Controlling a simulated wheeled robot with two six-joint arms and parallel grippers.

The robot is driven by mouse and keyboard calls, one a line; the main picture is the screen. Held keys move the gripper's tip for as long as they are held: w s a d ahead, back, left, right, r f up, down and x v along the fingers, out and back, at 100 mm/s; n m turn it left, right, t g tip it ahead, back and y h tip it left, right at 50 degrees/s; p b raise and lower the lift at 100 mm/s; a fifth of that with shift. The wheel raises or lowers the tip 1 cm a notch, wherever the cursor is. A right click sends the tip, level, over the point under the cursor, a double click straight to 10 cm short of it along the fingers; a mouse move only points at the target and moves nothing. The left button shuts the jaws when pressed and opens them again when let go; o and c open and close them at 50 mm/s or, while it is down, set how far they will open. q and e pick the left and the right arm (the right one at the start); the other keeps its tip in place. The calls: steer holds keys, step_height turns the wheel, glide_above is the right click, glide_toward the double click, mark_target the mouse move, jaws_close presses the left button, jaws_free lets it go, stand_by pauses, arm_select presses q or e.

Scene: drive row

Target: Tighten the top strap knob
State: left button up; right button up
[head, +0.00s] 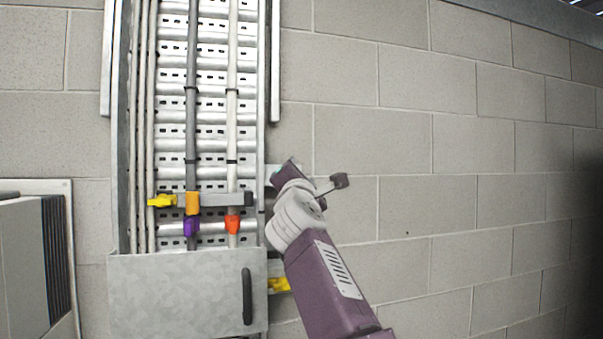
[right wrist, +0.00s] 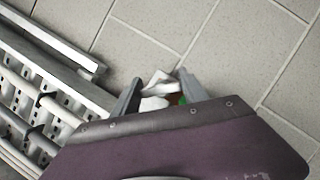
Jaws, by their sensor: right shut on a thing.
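My right gripper (head: 280,172) is at the right edge of the upright cable ladder, just above the level of a cross strap (head: 238,199). My own wrist hides most of its fingers in the head view. In the right wrist view its two fingers (right wrist: 160,86) are closed around a white piece (right wrist: 157,83), with small green and reddish bits beside it. I cannot tell for certain whether this piece is the top strap knob. A yellow knob (head: 161,201) sits at the strap's left end. Another yellow knob (head: 279,285) shows lower, beside my forearm. My left gripper is out of view.
Grey and white cables run down the ladder (head: 208,105). Orange (head: 192,203), purple (head: 191,225) and red (head: 232,224) pieces sit on them near the strap. A metal panel with a dark handle (head: 247,296) is below. The block wall (head: 430,130) is bare to the right.

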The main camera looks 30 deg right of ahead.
steer(key=shift+w+f+m, duration=0.15)
steer(key=shift+f+m, duration=0.05)
steer(key=shift+m, duration=0.3)
steer(key=o, duration=1.1)
steer(key=shift+o, duration=1.4)
steer(key=shift+w, duration=0.4)
steer(key=b+v, duration=0.5)
steer(key=v, duration=0.4)
steer(key=shift+a, duration=0.2)
